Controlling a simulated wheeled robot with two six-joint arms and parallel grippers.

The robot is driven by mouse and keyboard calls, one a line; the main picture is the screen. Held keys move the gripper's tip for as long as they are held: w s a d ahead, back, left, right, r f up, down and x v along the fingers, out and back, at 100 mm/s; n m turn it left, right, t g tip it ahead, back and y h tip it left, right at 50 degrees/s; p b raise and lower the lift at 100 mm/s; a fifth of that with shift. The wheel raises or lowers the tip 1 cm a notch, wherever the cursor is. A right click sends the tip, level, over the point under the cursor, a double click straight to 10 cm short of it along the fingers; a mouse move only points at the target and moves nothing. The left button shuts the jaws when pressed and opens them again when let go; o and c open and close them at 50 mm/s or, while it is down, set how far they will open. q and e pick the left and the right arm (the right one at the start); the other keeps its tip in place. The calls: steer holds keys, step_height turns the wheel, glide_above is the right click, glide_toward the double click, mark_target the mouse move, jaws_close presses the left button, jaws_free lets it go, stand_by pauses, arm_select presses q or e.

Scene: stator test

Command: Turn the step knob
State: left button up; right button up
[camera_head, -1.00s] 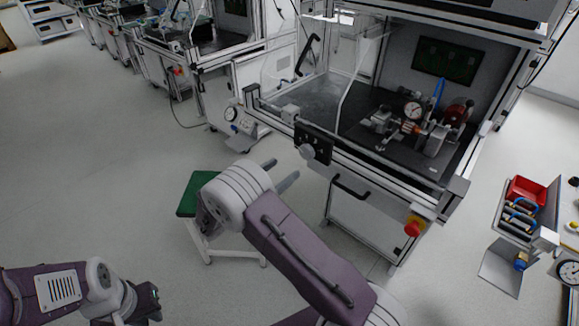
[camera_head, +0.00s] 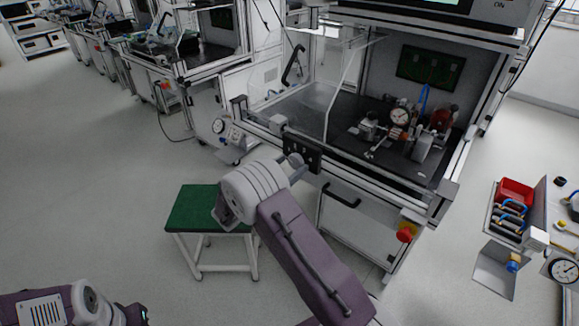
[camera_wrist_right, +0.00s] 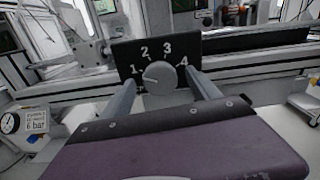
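The step knob (camera_wrist_right: 161,79) is a round grey knob on a black panel (camera_wrist_right: 205,49) marked 1, 2, 3 and 4. Its white pointer mark points left, near the 1. In the head view the knob (camera_head: 296,160) and panel (camera_head: 314,160) sit on the front rail of the test bench. My right gripper (camera_wrist_right: 162,82) is open, with one finger on each side of the knob and gaps seemingly left between. The head view shows the right gripper (camera_head: 292,171) close before the knob. My left gripper (camera_head: 140,315) is at the bottom left, far from the bench, its fingers unclear.
A green-topped stool (camera_head: 195,208) stands left of my right arm. A black drawer handle (camera_head: 341,195) and a red emergency button (camera_head: 404,235) are on the bench front. A tool holder with a red bin (camera_head: 514,192) is at the right. The left floor is clear.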

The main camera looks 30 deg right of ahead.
steer(key=c, duration=1.2)
steer(key=shift+m, duration=0.3)
steer(key=m+b, duration=0.3)
steer(key=m, duration=0.1)
steer(key=shift+f, duration=0.2)
steer(key=shift+s+r+m+b, duration=0.1)
steer(key=shift+m+b, duration=1.6)
steer(key=shift+m, duration=0.4)
steer(key=o, duration=1.4)
